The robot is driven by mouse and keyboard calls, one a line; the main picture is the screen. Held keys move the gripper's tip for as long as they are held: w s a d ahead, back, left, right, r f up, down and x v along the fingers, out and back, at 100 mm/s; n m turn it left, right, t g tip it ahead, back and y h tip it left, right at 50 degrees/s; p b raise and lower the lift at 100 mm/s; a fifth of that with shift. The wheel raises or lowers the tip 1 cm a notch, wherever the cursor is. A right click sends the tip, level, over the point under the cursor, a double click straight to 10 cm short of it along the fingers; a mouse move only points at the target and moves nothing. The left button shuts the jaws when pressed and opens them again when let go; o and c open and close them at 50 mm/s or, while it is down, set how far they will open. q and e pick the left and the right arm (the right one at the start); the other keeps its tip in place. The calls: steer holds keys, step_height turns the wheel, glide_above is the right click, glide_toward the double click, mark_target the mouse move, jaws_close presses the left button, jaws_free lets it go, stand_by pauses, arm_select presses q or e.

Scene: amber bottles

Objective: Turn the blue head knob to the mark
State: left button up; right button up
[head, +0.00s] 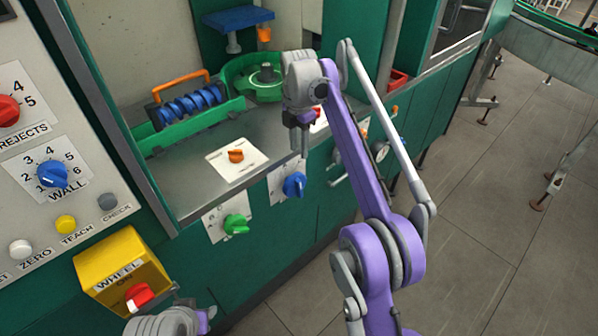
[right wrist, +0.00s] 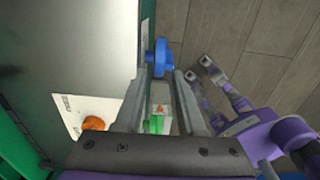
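A blue knob (head: 294,185) sits on a white plate on the machine's green front, between a green knob (head: 236,224) and the right arm. Its pointer and marks are too small to read. My right gripper (head: 300,150) hangs just above this knob, fingers pointing down. In the right wrist view its fingers (right wrist: 165,78) are apart with nothing held, and the blue knob (right wrist: 161,58) shows just beyond the tips, not touching as far as I see. My left gripper (head: 185,318) shows only partly at the bottom edge; its fingers are unclear.
Another blue knob (head: 52,174), marked WALL, is on the left panel. A yellow WHEEL box (head: 120,268) with a red switch stands near my left gripper. An orange knob (head: 236,156) is on the grey top. Open floor (head: 480,210) lies to the right.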

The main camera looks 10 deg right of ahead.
mark_target(299, 174)
step_height(299, 174, down, 10)
steer(key=shift+r+b, duration=0.15)
steer(key=shift+b, duration=0.8)
jaws_close()
